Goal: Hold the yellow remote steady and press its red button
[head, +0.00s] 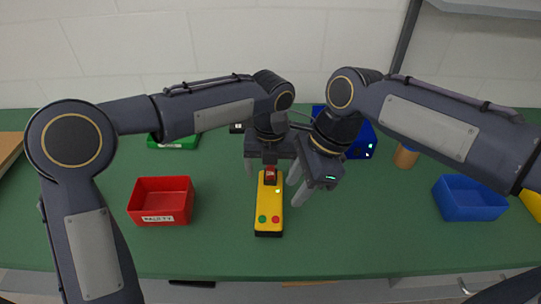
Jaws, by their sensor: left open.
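The yellow remote (269,205) lies lengthwise on the green table in the middle, its black near end toward me. Near that end are a green button (262,219) and a red button (276,219). A red block with a pale mark (270,175) shows at its far end; I cannot tell if it belongs to the remote. My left gripper (270,170) is open above the remote's far end; contact is unclear. My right gripper (298,186) points down just right of the remote, apart from the two buttons. Its finger gap is unclear.
A labelled red bin (160,218) stands left of the remote, a green bin (174,142) behind it. A blue bin (468,212) is at right, near a brown cylinder (405,157). Another blue object (362,146) is partly behind my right arm. The table front is clear.

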